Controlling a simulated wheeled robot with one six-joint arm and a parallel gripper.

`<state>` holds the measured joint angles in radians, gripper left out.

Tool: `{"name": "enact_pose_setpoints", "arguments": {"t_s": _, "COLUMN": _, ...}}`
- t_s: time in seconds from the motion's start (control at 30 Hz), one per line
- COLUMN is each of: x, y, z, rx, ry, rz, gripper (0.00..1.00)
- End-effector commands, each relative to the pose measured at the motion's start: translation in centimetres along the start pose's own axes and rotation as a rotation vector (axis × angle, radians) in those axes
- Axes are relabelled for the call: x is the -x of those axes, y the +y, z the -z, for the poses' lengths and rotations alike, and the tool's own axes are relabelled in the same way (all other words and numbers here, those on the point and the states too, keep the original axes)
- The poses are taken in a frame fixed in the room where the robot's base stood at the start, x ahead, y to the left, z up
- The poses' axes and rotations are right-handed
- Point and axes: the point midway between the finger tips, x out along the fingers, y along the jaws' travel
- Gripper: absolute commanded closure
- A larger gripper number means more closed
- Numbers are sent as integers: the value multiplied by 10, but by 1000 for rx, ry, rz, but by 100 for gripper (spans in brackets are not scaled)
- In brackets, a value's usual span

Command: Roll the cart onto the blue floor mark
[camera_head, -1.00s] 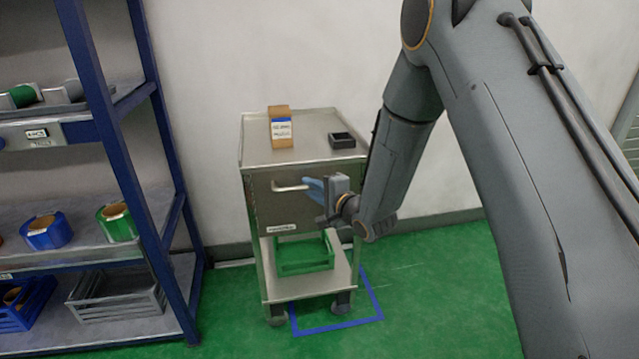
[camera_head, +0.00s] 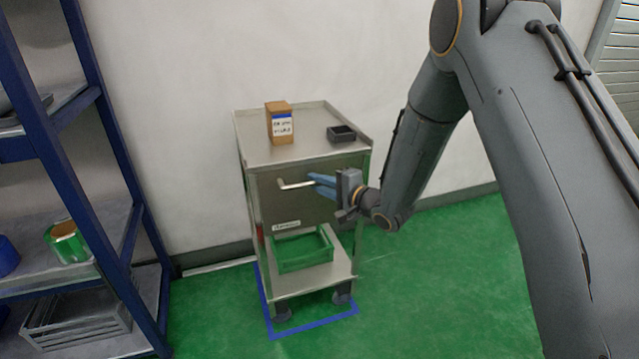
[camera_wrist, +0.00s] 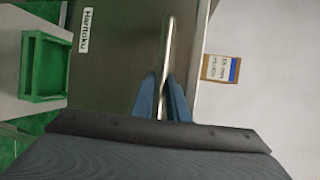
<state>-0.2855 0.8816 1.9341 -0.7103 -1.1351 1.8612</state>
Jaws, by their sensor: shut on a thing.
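The grey metal cart (camera_head: 300,162) stands upright on its wheels against the white wall. The blue floor mark (camera_head: 312,326) shows as a taped outline at the cart's front and left; its right and back parts are hidden or unclear. The front wheels stand just inside the front line. My gripper (camera_head: 316,182) is shut on the cart's drawer handle (camera_head: 296,184). In the wrist view, the blue fingers of my gripper (camera_wrist: 163,98) close on both sides of the handle bar (camera_wrist: 167,45).
On the cart top are a brown box (camera_head: 280,123) and a small black tray (camera_head: 341,134). A green crate (camera_head: 303,249) sits on its lower shelf. A blue-framed rack (camera_head: 75,185) stands at the left. The green floor (camera_head: 440,280) is clear to the right.

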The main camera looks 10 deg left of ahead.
Motion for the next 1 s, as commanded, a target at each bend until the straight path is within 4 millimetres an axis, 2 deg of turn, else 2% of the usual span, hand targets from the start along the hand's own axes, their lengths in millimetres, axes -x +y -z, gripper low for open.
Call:
{"name": "enact_pose_setpoints", "arguments": {"t_s": 0.17, "x": 2, "y": 2, "z": 5, "rx": -2, "ry": 9, "rz": -3, "gripper": 100}}
{"name": "enact_pose_setpoints", "arguments": {"t_s": 0.2, "x": 2, "y": 2, "z": 5, "rx": -3, "ry": 10, "rz": -3, "gripper": 79}}
{"name": "enact_pose_setpoints", "arguments": {"t_s": 0.27, "x": 2, "y": 2, "z": 5, "rx": -2, "ry": 10, "rz": -3, "gripper": 69}}
{"name": "enact_pose_setpoints", "arguments": {"t_s": 0.3, "x": 2, "y": 1, "z": 4, "rx": -2, "ry": 8, "rz": -2, "gripper": 68}}
{"name": "enact_pose_setpoints", "arguments": {"t_s": 0.57, "x": 1, "y": 0, "z": 1, "rx": -1, "ry": 4, "rz": -1, "gripper": 68}}
{"name": "enact_pose_setpoints", "arguments": {"t_s": 0.67, "x": 6, "y": 0, "z": 2, "rx": -1, "ry": 5, "rz": -1, "gripper": 68}}
{"name": "enact_pose_setpoints", "arguments": {"t_s": 1.0, "x": 60, "y": 0, "z": 4, "rx": -2, "ry": 8, "rz": -1, "gripper": 68}}
